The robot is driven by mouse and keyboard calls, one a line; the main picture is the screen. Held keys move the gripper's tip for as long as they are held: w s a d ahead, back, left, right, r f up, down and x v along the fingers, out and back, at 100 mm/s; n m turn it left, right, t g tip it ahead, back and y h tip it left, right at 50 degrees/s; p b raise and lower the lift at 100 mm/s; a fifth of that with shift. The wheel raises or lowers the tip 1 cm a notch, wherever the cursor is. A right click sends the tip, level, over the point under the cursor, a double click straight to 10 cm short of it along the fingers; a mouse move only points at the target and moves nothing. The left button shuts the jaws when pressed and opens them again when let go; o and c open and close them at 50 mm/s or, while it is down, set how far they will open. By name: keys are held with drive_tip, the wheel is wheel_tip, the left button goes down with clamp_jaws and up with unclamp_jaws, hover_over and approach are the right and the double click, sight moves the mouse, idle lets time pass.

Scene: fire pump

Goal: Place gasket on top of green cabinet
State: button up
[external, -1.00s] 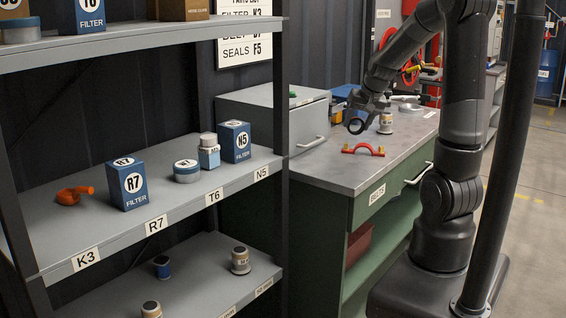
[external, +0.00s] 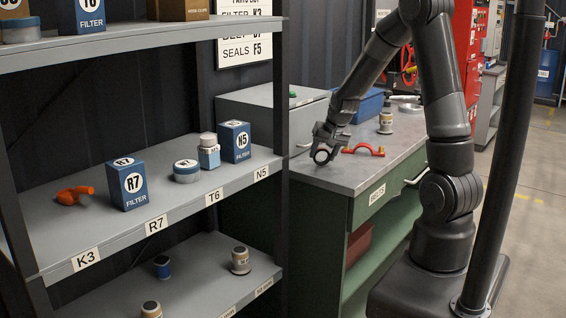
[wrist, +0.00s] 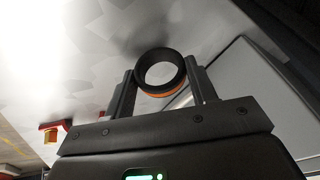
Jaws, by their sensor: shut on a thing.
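The gasket (external: 321,156) is a dark ring held upright between the fingertips of my gripper (external: 322,145). In the wrist view the ring (wrist: 161,57) is black with an orange band, and the gripper's two fingers (wrist: 160,88) are shut on it from both sides. The green cabinet (external: 386,195) has a grey top (external: 360,181). The gasket is low over that top near its front left part. I cannot tell whether it touches the surface.
A red handle with yellow ends (external: 363,150) lies right beside the gripper on the top. Behind stand a grey box (external: 262,120), a blue bin (external: 368,104) and a small labelled can (external: 386,121). The shelf unit (external: 150,213) is at the left. The top's front is clear.

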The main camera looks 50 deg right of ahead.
drive_tip(key=o, duration=0.9)
drive_tip(key=shift+f, duration=0.1)
drive_tip(key=shift+o, duration=0.2)
drive_tip(key=shift+s+r, duration=0.15)
drive_tip(key=shift+r, duration=0.45)
drive_tip(key=v, duration=1.1)
drive_tip(key=s+a+r+n, duration=0.4)
drive_tip(key=s+a, duration=0.4)
drive_tip(key=s, duration=0.1)
drive_tip(key=s+a+r+n+y, duration=0.1)
drive_tip(key=s+a+r+n, duration=0.3)
drive_tip(key=s+a, duration=0.4)
drive_tip(key=shift+s+a+n+t+y, duration=0.3)
drive_tip(key=shift+s+a+n, duration=0.1)
drive_tip(key=shift+a+n, duration=0.35)
drive_tip(key=shift+d+r, duration=0.1)
